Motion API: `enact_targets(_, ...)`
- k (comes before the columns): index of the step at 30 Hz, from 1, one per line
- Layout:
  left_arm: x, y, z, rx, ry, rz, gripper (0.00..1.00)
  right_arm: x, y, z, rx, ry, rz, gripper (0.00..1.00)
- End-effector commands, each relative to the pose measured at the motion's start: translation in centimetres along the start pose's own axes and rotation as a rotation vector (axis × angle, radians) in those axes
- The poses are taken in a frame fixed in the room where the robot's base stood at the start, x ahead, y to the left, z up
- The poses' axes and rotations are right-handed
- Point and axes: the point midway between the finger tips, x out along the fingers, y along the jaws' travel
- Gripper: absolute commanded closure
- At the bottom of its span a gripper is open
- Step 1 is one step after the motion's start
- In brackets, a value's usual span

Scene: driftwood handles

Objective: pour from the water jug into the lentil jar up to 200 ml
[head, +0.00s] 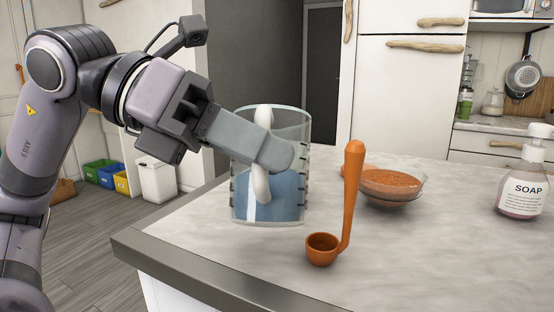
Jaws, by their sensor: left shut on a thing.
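The water jug (285,205) is clear glass with blue water in its lower half, dark marks on its side and a white handle (262,120). It is upright over the left part of the counter; I cannot tell whether its base touches the top. My left gripper (277,156) is shut on the jug's handle, and its finger hides part of the jug. A glass bowl (392,187) of orange-brown contents, perhaps lentils, stands to the right behind the ladle. I cannot make out a lentil jar. My right gripper is not in view.
An orange-brown ladle (322,248) stands with its handle up, in front of and right of the jug. A soap bottle (523,185) stands at the right. The pale counter (430,265) is clear at the front right; its dark edge runs along the left.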

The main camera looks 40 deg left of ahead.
Motion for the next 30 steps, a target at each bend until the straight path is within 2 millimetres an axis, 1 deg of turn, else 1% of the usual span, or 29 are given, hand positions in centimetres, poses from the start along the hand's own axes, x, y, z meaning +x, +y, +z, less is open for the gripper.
enact_targets(1,0.4,0.1,-0.8,0.030,-0.010,0.013,1.00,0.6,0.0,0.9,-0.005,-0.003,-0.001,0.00)
enact_targets(4,0.7,-0.2,-1.9,0.094,-0.026,0.038,1.00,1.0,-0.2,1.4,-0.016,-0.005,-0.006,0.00)
enact_targets(5,0.8,-0.3,-2.2,0.112,-0.030,0.046,1.00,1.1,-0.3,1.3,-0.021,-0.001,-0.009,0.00)
enact_targets(6,0.7,-0.8,-2.3,0.158,-0.042,0.065,1.00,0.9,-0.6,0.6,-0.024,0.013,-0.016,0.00)
enact_targets(9,0.7,-1.7,-2.9,0.282,-0.072,0.114,1.00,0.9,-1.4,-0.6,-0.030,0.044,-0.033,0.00)
enact_targets(12,1.2,-1.6,-3.8,0.330,-0.085,0.130,1.00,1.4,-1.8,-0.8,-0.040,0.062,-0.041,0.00)
enact_targets(18,1.5,-1.6,-4.5,0.403,-0.103,0.161,1.00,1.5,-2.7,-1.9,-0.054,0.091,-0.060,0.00)
enact_targets(23,1.4,-1.9,-4.5,0.427,-0.109,0.169,1.00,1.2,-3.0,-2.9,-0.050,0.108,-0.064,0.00)
enact_targets(26,0.9,-2.3,-3.6,0.430,-0.110,0.171,1.00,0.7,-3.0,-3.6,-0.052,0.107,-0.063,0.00)
enact_targets(30,0.0,-3.2,-1.9,0.428,-0.110,0.171,1.00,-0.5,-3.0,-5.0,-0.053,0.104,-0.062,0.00)
